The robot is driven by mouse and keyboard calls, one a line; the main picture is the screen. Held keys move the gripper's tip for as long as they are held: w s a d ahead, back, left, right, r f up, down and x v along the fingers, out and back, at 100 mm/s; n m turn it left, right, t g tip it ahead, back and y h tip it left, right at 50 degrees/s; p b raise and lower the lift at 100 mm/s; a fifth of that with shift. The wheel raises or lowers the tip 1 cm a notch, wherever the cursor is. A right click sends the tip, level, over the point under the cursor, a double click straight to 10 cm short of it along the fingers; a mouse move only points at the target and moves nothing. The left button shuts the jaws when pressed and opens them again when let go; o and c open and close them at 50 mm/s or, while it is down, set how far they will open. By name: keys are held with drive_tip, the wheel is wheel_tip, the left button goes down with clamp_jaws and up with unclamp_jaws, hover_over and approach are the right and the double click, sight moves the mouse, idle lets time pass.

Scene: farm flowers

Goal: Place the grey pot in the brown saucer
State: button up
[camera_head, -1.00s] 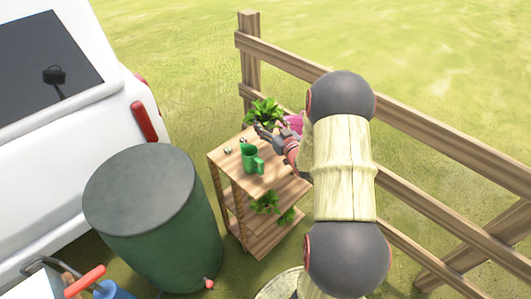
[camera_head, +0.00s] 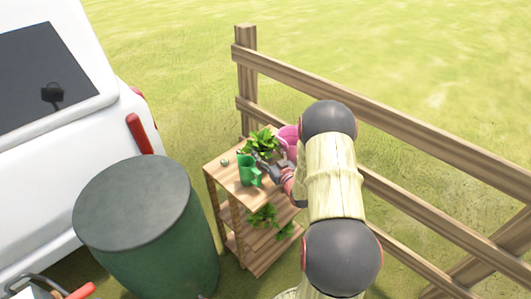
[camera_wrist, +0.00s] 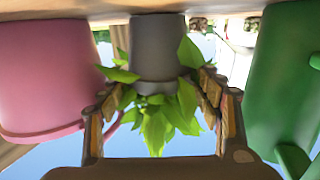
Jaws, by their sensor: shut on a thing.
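My gripper (camera_wrist: 158,95) is shut on the grey pot (camera_wrist: 158,50), which holds a leafy green plant (camera_wrist: 160,122). In the wrist view the picture is upside down, with the pot's base close to the wooden top; I cannot tell whether it touches. In the head view my gripper (camera_head: 268,166) is over the shelf's top, just in front of the plant (camera_head: 262,142); the pot itself is mostly hidden there. I cannot make out the brown saucer in either view.
A green watering can (camera_head: 249,171) and a pink can (camera_head: 289,139) flank the pot closely on the wooden shelf (camera_head: 222,174). Small items (camera_head: 225,162) lie at its left edge. More plants (camera_head: 263,216) are lower. A green barrel (camera_head: 135,205), white vehicle (camera_head: 110,120) and fence (camera_head: 400,120) surround it.

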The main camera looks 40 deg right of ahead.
drive_tip(key=shift+f, duration=0.15)
drive_tip(key=o, duration=1.3)
drive_tip(key=shift+c, duration=0.2)
